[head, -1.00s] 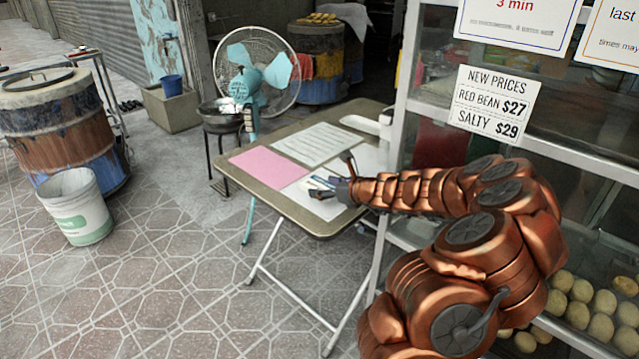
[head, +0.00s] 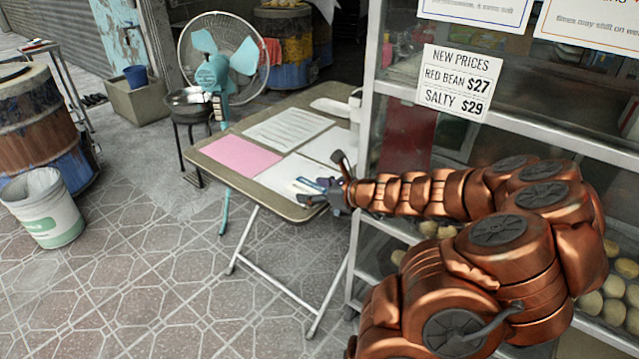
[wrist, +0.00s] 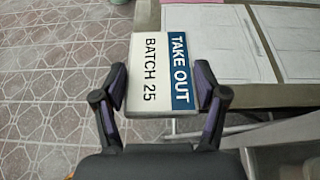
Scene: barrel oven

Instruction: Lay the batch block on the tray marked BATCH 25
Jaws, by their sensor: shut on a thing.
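My gripper (wrist: 161,80) is shut on the batch block (wrist: 151,72), a flat rectangular block with a white face and a blue band. Its text reads "TAKE OUT" and "BATCH 25", turned sideways in the wrist view. The fingers grip it on its left and right edges. In the head view my gripper (head: 325,188) is over the near right part of the folding table, and the block is small and partly hidden there. I see no tray with a BATCH 25 mark in these views.
The folding table (head: 222,152) bears a pink sheet (head: 240,154) and white papers (head: 287,131). A glass cabinet (head: 500,120) with buns stands close on the right. A fan (head: 222,72), a bucket (head: 45,208) and a barrel oven (head: 40,125) stand left. The tiled floor in front is open.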

